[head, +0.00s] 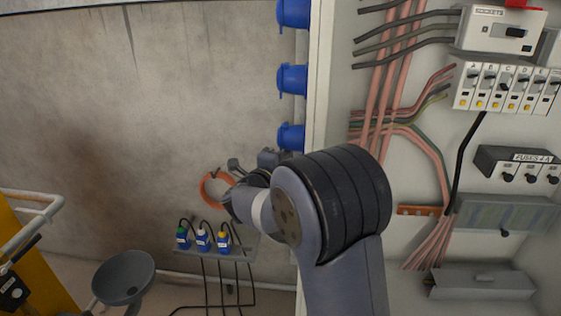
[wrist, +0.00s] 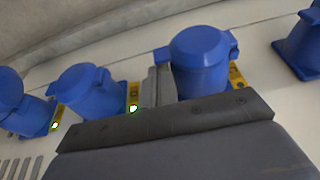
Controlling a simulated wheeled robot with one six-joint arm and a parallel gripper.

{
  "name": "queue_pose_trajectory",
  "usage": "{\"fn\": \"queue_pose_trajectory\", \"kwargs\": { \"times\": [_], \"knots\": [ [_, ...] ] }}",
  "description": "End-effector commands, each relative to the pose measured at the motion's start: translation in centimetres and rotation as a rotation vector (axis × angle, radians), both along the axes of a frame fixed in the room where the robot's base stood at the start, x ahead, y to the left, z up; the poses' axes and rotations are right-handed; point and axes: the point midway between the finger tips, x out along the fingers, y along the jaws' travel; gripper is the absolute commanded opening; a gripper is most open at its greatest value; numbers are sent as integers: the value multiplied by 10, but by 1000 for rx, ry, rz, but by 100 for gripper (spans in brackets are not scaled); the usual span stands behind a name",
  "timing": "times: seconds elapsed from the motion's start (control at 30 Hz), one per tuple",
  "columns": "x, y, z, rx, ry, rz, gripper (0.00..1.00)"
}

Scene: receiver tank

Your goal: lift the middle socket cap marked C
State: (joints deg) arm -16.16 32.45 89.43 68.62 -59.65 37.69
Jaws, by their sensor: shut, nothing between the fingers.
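Blue sockets with blue caps line the cabinet's side in a row. The wrist view shows several: one large near the middle (wrist: 200,62), one to its left (wrist: 82,90), and others cut off at the left and right edges. All visible caps look down. My gripper (wrist: 160,87) is shut and empty, its grey fingers just left of the large socket; I cannot tell if they touch it. In the head view my arm hides part of the row below the lowest visible socket (head: 291,137).
The open cabinet (head: 317,60) with cables and breakers (head: 507,87) stands right of my arm. Left are an orange ring (head: 207,196), a shelf with small plugs (head: 203,239), a grey bowl (head: 124,277) and a yellow railing unit (head: 30,250). Green lamps (wrist: 133,109) glow beside two sockets.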

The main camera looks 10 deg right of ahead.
Motion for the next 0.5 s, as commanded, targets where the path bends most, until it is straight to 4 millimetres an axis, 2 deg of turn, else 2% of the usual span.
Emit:
{"fn": "queue_pose_trajectory", "kwargs": {
  "times": [0.5],
  "knots": [
    [1,4,0,43,-16,2,0]
  ]
}}
